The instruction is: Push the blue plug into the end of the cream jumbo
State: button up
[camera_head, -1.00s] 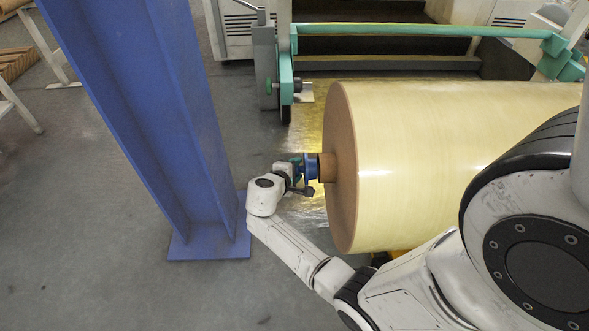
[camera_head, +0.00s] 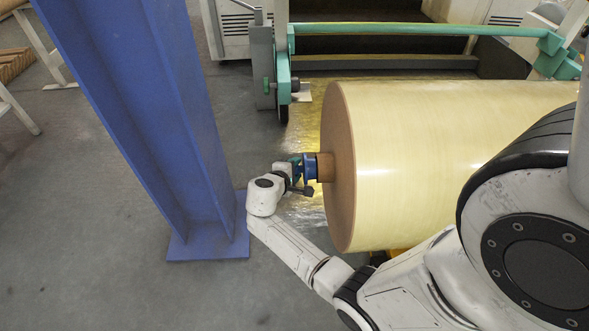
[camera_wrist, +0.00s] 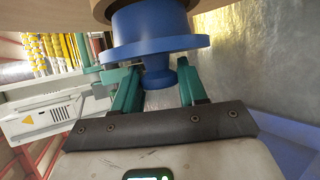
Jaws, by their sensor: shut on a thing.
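The cream jumbo (camera_head: 450,165) lies on its side, with its brown core (camera_head: 326,167) sticking out of its left end. The blue plug (camera_head: 310,167) is in line with the core at its open end. In the wrist view the plug's wide flange (camera_wrist: 165,49) stands apart from the core's rim (camera_wrist: 98,10), and a length of blue barrel shows between them. How deep the barrel sits inside is hidden. My gripper (camera_wrist: 158,88), with teal fingers, is shut on the plug's knob. It also shows left of the plug in the head view (camera_head: 297,172).
A blue steel column (camera_head: 150,120) stands close left of my wrist, its base plate on the floor. A teal-railed machine frame (camera_head: 415,31) is behind the jumbo. Grey floor is open at lower left.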

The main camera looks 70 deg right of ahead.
aim_at(303, 170)
jog(key=shift+s+d+p, duration=0.3)
jog(key=shift+s, duration=0.4)
jog(key=shift+s+d+p, duration=0.3)
jog(key=shift+s, duration=0.4)
dwell(2.4)
jog(key=o, duration=0.9)
jog(key=shift+o, duration=0.2)
jog(key=w+a+b, duration=0.2)
jog(key=w+a, duration=0.1)
jog(key=w, duration=0.5)
jog(key=shift+w+a, duration=0.15)
jog(key=shift+a, duration=0.05)
dwell(0.4)
jog(key=p+v, duration=0.4)
jog(key=v, duration=0.6)
jog(key=shift+a+r, duration=0.15)
jog(key=shift+a, duration=0.2)
